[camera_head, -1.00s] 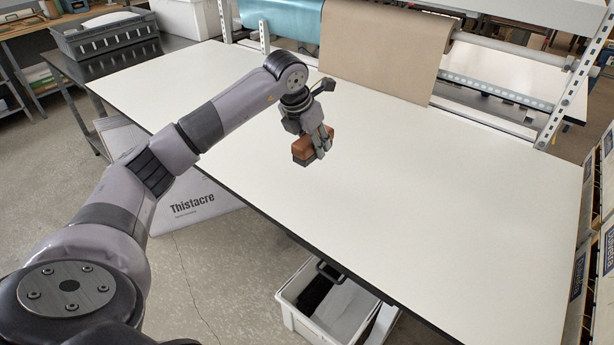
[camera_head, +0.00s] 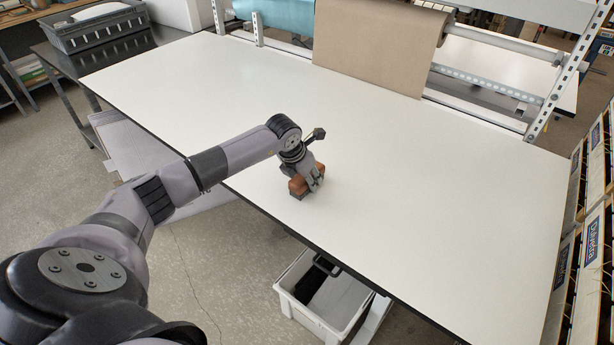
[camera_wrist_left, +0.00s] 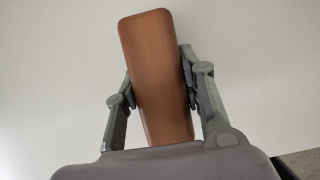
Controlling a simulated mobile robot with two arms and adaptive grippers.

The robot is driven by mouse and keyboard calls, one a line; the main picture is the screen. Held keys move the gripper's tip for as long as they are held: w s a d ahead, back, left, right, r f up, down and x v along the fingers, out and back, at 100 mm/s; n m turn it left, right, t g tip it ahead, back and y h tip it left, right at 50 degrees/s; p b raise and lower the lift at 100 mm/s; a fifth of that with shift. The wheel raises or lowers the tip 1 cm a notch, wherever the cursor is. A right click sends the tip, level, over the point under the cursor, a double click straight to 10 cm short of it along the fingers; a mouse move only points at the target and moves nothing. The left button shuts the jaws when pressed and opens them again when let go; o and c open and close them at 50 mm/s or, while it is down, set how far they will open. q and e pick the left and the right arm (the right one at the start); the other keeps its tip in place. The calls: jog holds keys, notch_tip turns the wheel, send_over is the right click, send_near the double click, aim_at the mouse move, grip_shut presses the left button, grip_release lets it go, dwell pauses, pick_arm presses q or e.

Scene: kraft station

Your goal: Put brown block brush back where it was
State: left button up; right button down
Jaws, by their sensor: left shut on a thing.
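The brown block brush (camera_head: 298,186) is between the fingers of my left gripper (camera_head: 312,180), low over the white table (camera_head: 430,190) near its front edge. I cannot tell whether its dark underside touches the tabletop. In the left wrist view the brush (camera_wrist_left: 155,75) shows its smooth brown top, and the fingers of the left gripper (camera_wrist_left: 158,92) press on its two long sides. My right gripper is not in any view.
A grey crate (camera_head: 95,30) stands on the dark side table at the back left. A roll of brown paper (camera_head: 375,45) hangs at the table's back edge. A white bin (camera_head: 300,312) is on the floor below the front edge. The tabletop around the brush is clear.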

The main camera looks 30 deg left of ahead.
pick_arm(q)
jog(key=shift+f, duration=0.15)
jog(key=o, duration=1.1)
jog(key=shift+r, duration=0.2)
jog(key=b+v, duration=0.4)
jog(key=v, duration=0.7)
jog(key=shift+s+r, duration=0.2)
jog(key=shift+r, duration=0.35)
